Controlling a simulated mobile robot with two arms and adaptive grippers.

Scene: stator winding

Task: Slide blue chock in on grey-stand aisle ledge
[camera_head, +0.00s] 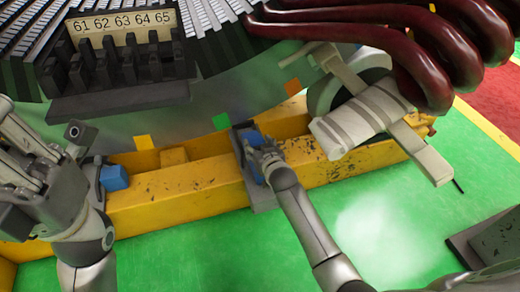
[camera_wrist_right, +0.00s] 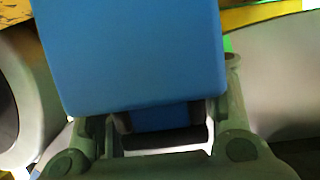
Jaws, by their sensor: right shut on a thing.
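A blue chock (camera_head: 254,138) is at the grey stand (camera_head: 262,196) on the yellow beam in the head view. My right gripper (camera_head: 266,156) is shut on it, reaching up from below. In the right wrist view the same chock (camera_wrist_right: 135,55) fills the upper middle, between the fingers of my right gripper (camera_wrist_right: 160,130). The ledge under the chock is hidden, so I cannot tell whether they touch. My left gripper (camera_head: 72,150) is at the left of the head view; its finger opening is unclear.
Another blue block (camera_head: 114,178) sits at the beam's left, close to my left gripper. The yellow beam (camera_head: 180,190) crosses below the stator (camera_head: 165,125). Dark red cables (camera_head: 350,32) and a pale strapped bundle (camera_head: 360,118) are at upper right.

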